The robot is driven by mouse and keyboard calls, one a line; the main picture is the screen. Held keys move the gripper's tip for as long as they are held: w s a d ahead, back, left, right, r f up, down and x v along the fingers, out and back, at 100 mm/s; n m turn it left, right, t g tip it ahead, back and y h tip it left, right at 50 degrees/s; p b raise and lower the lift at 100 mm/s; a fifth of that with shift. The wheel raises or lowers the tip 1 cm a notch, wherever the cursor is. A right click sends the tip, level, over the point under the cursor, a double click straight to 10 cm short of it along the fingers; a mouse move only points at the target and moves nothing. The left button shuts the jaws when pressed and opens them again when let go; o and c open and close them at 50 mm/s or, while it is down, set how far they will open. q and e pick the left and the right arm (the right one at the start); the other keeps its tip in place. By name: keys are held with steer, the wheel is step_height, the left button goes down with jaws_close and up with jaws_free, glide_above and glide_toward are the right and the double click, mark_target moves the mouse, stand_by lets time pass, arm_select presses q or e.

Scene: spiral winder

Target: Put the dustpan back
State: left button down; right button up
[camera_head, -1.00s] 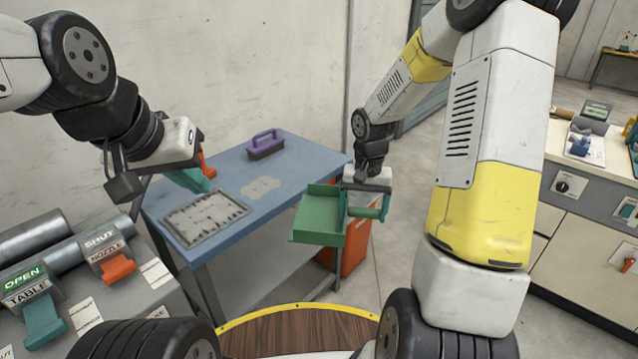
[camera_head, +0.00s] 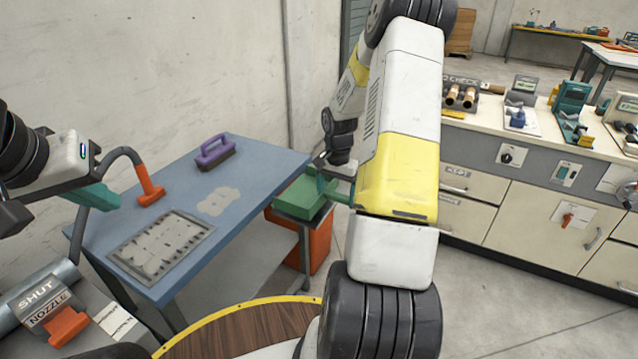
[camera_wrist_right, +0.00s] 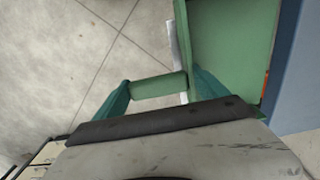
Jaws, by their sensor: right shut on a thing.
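The green dustpan (camera_head: 296,198) is just off the right end of the blue table, above an orange bin. My right gripper (camera_head: 328,186) is shut on its handle; the forearm hides part of this. The dustpan's pan (camera_wrist_right: 228,50) is at upper right, beside the blue edge. My left gripper (camera_head: 96,197) hangs at the left, near the table's left edge; its jaw opening is unclear.
The blue table (camera_head: 262,165) carries a purple-handled brush (camera_head: 214,152), a grey framed panel (camera_head: 163,247) and a pale patch. An orange-ended hose (camera_head: 150,190) is near my left gripper. The orange bin (camera_head: 320,245) stands beside the table. A drawer counter (camera_head: 530,200) is at right.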

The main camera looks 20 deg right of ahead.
steer(key=shift+w+d+f, duration=0.75)
steer(key=shift+d+f, duration=0.05)
steer(key=shift+f, duration=0.2)
steer(key=shift+w+d+f, duration=0.75)
steer(key=shift+f, duration=0.2)
steer(key=o, duration=1.4)
steer(key=shift+f, duration=0.1)
steer(key=shift+o, duration=0.2)
